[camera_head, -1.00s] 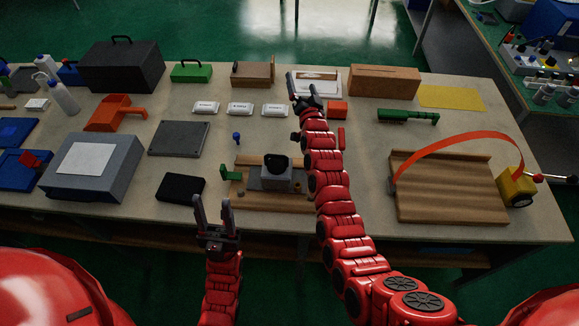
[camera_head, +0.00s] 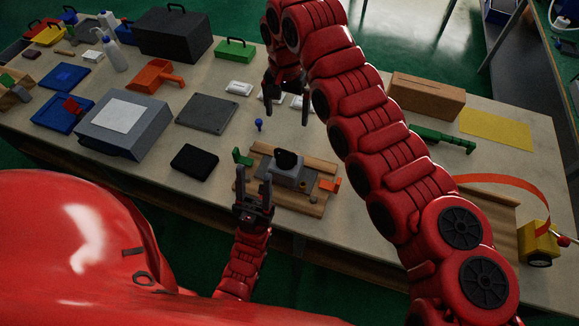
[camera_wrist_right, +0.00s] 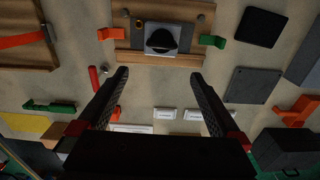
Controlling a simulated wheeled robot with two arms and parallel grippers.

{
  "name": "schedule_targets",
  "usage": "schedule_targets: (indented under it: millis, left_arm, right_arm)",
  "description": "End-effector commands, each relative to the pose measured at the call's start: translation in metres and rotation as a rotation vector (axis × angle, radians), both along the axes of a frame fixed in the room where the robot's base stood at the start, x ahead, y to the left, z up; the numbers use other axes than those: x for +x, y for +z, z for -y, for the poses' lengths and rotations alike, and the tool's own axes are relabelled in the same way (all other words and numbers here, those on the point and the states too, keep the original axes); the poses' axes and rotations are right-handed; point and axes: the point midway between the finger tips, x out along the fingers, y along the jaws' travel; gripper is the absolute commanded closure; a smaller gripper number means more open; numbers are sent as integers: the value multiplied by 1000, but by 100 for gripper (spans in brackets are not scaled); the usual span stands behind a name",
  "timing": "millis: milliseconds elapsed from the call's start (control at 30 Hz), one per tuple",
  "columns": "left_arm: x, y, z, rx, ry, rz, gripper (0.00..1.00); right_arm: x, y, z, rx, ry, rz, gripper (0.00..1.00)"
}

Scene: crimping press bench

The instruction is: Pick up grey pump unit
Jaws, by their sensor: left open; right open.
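The grey pump unit (camera_head: 284,177) is a small grey block with a black round top. It sits on a wooden fixture (camera_head: 262,148) between a green clamp (camera_head: 242,157) and an orange clamp (camera_head: 330,184). My left gripper (camera_head: 254,178) is open and empty, at the fixture's near left side, left of the pump unit. My right gripper (camera_head: 286,95) is open and empty, pointing down over the bench behind the fixture. In the right wrist view, the pump unit (camera_wrist_right: 160,42) shows beyond the open fingertips (camera_wrist_right: 158,75), apart from them.
White labelled packs (camera_head: 239,88) lie behind the fixture, partly hidden by my right arm. A black pad (camera_head: 194,161) and a grey plate (camera_head: 207,113) lie to the left. A blue-tipped peg (camera_head: 259,125) stands behind the fixture.

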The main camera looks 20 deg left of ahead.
Motion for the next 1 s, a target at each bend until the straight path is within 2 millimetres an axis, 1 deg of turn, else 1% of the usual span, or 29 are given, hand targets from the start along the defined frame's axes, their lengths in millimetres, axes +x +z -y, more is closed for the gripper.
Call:
schedule_targets:
  millis: [33,233,367,400,500,633,767,867,1000]
  left_arm:
    - [0,4,0,0,0,0,50]
    - [0,11,0,0,0,0,50]
    - [0,12,0,0,0,0,50]
    - [0,8,0,0,0,0,50]
    - [0,5,0,0,0,0,50]
    - [0,12,0,0,0,0,50]
    - [0,14,0,0,0,0,50]
    - [0,24,0,0,0,0,50]
    - [0,43,0,0,0,0,50]
  right_arm:
    - [-1,-7,-1,2,1,-5,0]
    - [-2,-39,-1,4,0,-5,0]
    - [-2,-65,-2,3,0,-3,0]
    - [-1,-72,-3,5,2,-1,0]
    - [-1,-88,-1,2,0,-1,0]
    - [-1,-103,-1,2,1,-2,0]
    - [0,-110,-1,3,0,0,0]
    - [-1,-116,-1,4,1,1,0]
    - [-7,-140,-2,-1,1,-6,0]
